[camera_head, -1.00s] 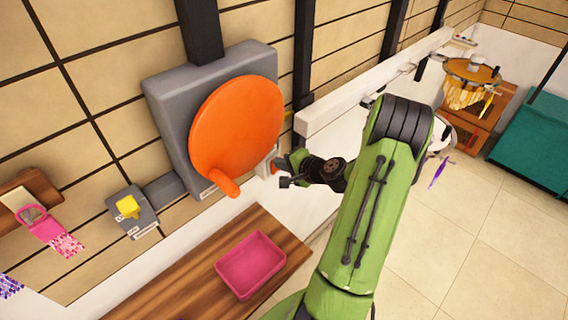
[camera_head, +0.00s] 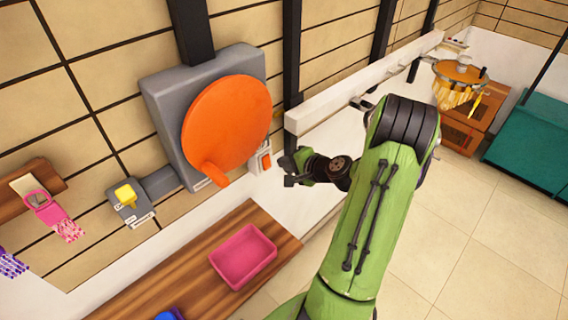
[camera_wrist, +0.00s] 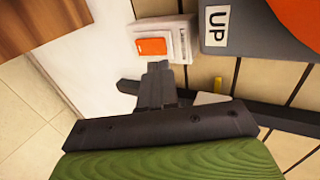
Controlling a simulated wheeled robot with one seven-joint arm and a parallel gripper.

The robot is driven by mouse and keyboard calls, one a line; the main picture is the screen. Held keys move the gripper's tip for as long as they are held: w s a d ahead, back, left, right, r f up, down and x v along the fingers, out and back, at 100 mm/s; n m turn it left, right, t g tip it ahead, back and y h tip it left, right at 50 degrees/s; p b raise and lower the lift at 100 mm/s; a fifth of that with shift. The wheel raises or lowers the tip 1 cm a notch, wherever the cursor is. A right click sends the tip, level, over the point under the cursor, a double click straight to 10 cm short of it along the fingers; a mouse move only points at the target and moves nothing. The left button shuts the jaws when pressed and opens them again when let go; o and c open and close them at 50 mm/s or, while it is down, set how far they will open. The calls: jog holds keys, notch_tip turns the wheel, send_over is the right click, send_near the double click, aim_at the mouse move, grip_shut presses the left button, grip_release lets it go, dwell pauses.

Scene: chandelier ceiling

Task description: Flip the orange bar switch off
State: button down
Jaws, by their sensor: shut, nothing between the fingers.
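The orange bar switch (camera_head: 266,161) is a small orange rocker on a white plate, low on the wall beside the big orange disc. It also shows in the wrist view (camera_wrist: 152,46), just beyond my fingertips. I cannot tell which way the rocker is tipped. My gripper (camera_head: 288,172) is shut and empty, to the right of the switch in the head view, with a small visible gap. In the wrist view the shut fingertips (camera_wrist: 158,68) lie just below the orange rocker, and I cannot tell whether they touch the plate.
A grey box with a large orange disc (camera_head: 228,120) and a protruding handle is left of the switch. A grey unit with a yellow knob (camera_head: 125,194) is further left. A pink tray (camera_head: 243,256) rests on the wooden counter. A white ledge (camera_head: 350,90) runs behind my arm.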

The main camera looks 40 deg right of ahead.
jog(key=s+r, duration=0.5)
jog(key=shift+s+d+r, duration=0.2)
jog(key=shift+s+r, duration=0.1)
jog(key=shift+r, duration=0.05)
jog(key=shift+s, duration=0.1)
dwell(0.3)
